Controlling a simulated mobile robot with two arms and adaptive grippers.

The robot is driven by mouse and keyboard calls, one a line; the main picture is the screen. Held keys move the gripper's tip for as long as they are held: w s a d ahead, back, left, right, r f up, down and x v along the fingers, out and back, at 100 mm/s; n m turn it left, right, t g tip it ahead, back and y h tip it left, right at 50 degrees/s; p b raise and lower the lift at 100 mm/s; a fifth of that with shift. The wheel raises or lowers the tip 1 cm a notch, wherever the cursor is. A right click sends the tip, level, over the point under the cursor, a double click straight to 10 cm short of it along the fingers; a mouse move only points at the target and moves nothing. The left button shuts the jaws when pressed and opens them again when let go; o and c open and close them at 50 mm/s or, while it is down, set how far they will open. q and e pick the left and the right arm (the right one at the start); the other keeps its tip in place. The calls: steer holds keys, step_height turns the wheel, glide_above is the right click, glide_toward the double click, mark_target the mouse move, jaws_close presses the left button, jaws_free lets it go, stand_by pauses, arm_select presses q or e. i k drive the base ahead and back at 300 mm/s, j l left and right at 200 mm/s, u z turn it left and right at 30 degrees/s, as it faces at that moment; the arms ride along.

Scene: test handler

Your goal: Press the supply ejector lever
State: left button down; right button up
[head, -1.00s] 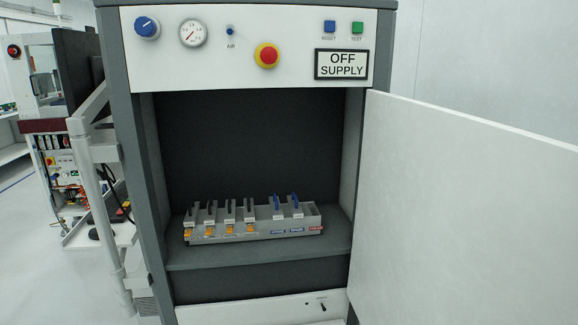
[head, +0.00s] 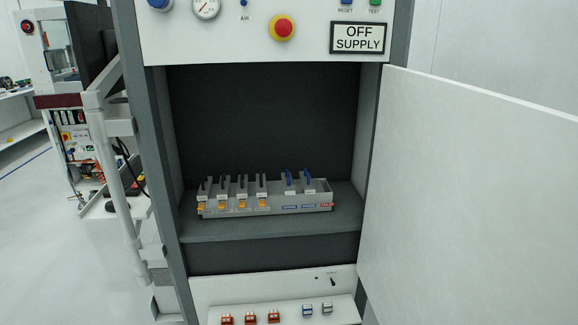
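A grey block of levers (head: 270,206) sits on the shelf inside the open cabinet. Several of its levers stand upright: dark ones with orange parts at the left, and two blue levers (head: 298,181) at the right. Labels run along its front, with a red one at the right end, too small to read. I cannot tell which lever is the supply ejector. A sign reading OFF SUPPLY (head: 358,38) is on the upper panel. Neither of my grippers is in view.
The white cabinet door (head: 470,190) stands open at the right. The upper panel holds a red emergency button (head: 283,28). Below the shelf (head: 270,228), a small toggle (head: 332,282) sits on a white panel, above red, blue and grey parts. Another machine stands at the left.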

mark_target(222, 204)
steer(key=i+j+u, duration=0.15)
steer(key=i+j, duration=0.15)
steer(key=i, duration=0.2)
steer(key=i+j+u, duration=0.15)
steer(key=i, duration=0.4)
